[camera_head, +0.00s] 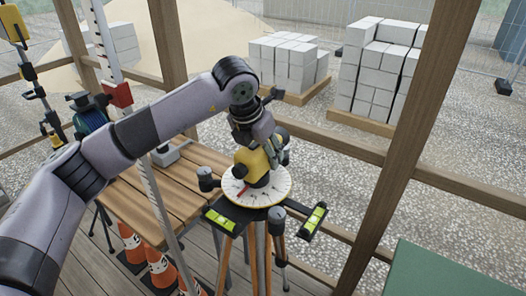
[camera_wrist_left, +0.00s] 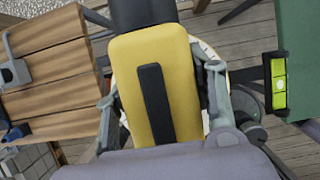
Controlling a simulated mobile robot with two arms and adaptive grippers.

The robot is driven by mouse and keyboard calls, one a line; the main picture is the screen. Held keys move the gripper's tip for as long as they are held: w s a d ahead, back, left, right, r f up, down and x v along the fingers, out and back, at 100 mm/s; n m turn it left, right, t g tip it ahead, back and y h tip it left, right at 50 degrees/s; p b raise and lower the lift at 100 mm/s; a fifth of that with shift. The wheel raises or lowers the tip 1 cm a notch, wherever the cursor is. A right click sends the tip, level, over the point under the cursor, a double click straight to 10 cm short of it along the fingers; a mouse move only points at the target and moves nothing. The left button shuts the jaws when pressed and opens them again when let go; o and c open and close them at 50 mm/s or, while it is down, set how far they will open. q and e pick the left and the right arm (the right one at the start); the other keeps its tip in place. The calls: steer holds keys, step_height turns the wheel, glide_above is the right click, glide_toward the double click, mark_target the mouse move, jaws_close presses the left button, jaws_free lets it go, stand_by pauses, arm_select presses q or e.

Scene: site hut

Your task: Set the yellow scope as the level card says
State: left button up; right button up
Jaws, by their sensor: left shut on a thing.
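The yellow scope (camera_head: 252,164) stands on a round white dial plate (camera_head: 272,190) on top of a wooden-legged tripod (camera_head: 262,255). The dial has dark marks and a red mark, too small to read. My left gripper (camera_head: 268,142) reaches down over the scope from above. In the left wrist view, its grey fingers lie along both sides of the yellow body (camera_wrist_left: 185,75) and are shut on it. Two green-yellow level vials (camera_head: 221,219) (camera_head: 314,220) sit on black arms beside the plate; one also shows in the wrist view (camera_wrist_left: 279,83). I see no level card.
A slatted wooden bench (camera_head: 150,200) stands left of the tripod, with orange cones (camera_head: 160,265) by it. A red-and-white staff (camera_head: 105,45) rises behind. A green surface (camera_head: 435,270) is at lower right. Wooden rails and posts stand behind the tripod.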

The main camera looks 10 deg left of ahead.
arm_select(q)
jaws_close()
steer(key=shift+d+f+m+b, duration=0.1)
steer(key=shift+d+m+b, duration=0.05)
steer(key=shift+m+b, duration=0.6)
steer(key=shift+s+d+m+g+h+b, duration=0.2)
steer(key=shift+m+h+b, duration=0.1)
steer(key=shift+m+b, duration=0.25)
steer(key=shift+s+d+m+g+h+b, duration=0.1)
steer(key=shift+m+g+h+b, duration=0.1)
steer(key=shift+m+h+b, duration=0.3)
steer(key=m, duration=0.2)
steer(key=m+g, duration=0.1)
steer(key=m, duration=0.1)
steer(key=shift+s+d+h+b, duration=0.25)
steer(key=shift+s+h+b, duration=0.05)
steer(key=shift+b, duration=0.1)
steer(key=shift+s+d+r+m+g+h, duration=0.15)
steer(key=shift+m+g, duration=0.1)
steer(key=shift+m, duration=0.45)
steer(key=shift+s+m+g+h, duration=0.1)
steer(key=shift+s+m+g, duration=0.15)
steer(key=shift+m, duration=0.45)
steer(key=shift+s+d+r+m+g+h, duration=0.1)
steer(key=shift+m+g, duration=0.2)
steer(key=shift+m, duration=0.4)
